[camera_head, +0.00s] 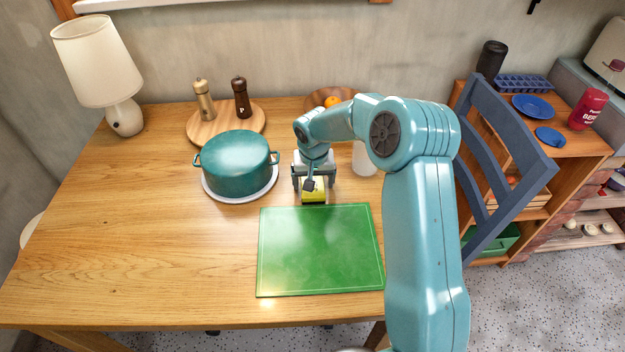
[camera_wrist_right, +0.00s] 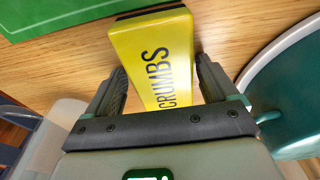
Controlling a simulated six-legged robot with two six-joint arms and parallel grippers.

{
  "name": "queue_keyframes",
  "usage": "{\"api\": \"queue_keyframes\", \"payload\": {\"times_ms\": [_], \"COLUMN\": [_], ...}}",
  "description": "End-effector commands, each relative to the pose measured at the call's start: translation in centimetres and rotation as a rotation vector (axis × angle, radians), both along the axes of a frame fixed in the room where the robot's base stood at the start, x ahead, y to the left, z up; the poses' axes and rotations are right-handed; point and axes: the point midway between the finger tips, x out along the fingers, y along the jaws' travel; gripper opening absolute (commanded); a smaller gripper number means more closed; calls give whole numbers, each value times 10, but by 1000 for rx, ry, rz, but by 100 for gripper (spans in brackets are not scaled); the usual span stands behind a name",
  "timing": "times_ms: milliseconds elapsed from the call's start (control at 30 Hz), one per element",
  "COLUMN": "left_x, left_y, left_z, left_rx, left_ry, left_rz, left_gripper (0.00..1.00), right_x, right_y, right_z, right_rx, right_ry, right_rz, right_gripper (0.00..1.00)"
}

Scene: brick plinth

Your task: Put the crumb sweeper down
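The crumb sweeper (camera_head: 313,196) is a yellow block with a dark end. It appears to rest on the wooden table (camera_head: 130,240), just behind the green mat. In the right wrist view the sweeper (camera_wrist_right: 155,50) shows the word "CRUMBS" and lies between my right gripper's fingers. My right gripper (camera_head: 312,184) is over it, pointing down; in the wrist view the gripper (camera_wrist_right: 161,68) is open, with narrow gaps between fingers and sweeper. The sweeper's near end is hidden by the gripper body. My left gripper is not in view.
A teal pot (camera_head: 236,160) on a white plate stands close to the left of the gripper. A green mat (camera_head: 320,250) lies in front. A translucent container (camera_head: 364,160) and a wooden bowl (camera_head: 322,98) are behind. The table's left front is clear.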

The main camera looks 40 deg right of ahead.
Motion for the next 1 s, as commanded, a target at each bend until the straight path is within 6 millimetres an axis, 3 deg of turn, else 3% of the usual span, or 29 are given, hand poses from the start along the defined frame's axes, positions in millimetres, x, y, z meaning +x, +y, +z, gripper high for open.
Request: {"api": "queue_keyframes", "payload": {"times_ms": [567, 667, 733, 1000], "left_x": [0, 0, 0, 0], "left_y": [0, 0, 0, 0], "left_z": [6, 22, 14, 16], "left_rx": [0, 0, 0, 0], "left_ry": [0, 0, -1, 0], "left_rz": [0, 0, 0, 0], "left_gripper": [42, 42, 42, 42], "right_x": [0, 0, -1, -9], "right_y": [4, 3, 5, 11], "right_z": [3, 18, 29, 95], "right_rx": [7, 5, 3, 2], "right_ry": [2, 2, -4, -5], "right_rz": [4, 2, 4, 2], "right_gripper": [96, 96, 96, 96]}}
